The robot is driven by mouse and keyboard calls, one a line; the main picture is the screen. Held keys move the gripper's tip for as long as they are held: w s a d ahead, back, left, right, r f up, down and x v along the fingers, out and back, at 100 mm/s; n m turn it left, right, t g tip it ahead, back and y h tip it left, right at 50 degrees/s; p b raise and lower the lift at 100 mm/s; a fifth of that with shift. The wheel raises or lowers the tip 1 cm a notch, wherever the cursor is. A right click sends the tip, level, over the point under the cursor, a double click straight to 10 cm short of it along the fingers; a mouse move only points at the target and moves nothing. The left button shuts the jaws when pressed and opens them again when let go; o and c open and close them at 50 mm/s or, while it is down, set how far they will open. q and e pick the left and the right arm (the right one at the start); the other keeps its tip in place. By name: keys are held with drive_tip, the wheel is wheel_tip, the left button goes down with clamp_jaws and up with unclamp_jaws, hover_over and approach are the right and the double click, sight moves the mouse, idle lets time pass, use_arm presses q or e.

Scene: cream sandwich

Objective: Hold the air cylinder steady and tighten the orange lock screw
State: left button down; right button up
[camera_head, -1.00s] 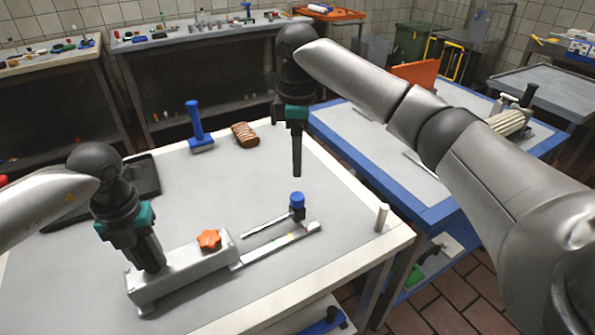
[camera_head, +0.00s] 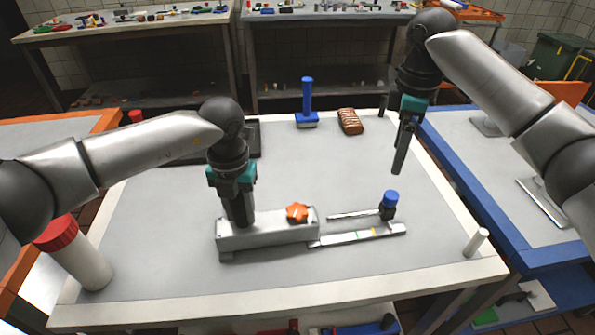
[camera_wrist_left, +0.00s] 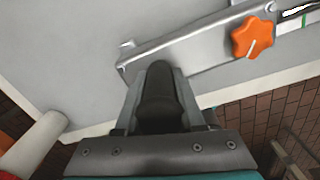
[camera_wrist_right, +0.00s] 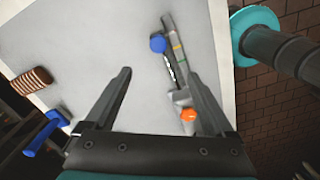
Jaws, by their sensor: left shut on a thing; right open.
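The air cylinder (camera_head: 265,232), a long grey metal body, lies on the table with a rod and scale bar (camera_head: 358,236) reaching right from it. The orange lock screw (camera_head: 297,212), a star-shaped knob, sits on its top near the right end. It also shows in the left wrist view (camera_wrist_left: 252,38) and the right wrist view (camera_wrist_right: 188,114). My left gripper (camera_head: 240,222) points down and is shut on the cylinder near its left end. My right gripper (camera_head: 398,172) is open and empty, in the air above the table, behind and right of the lock screw.
A blue-capped knob (camera_head: 390,198) stands at the rod's right end. A white post (camera_head: 476,242) stands front right. A red-capped white container (camera_head: 80,255) is front left.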

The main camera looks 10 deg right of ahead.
drive_tip(key=a+n, duration=0.6)
drive_tip(key=a, duration=0.3)
drive_tip(key=n, duration=0.8)
approach(297, 209)
wheel_tip(297, 209, down, 8)
drive_tip(key=shift+c, duration=0.4)
drive_tip(key=c, duration=1.3)
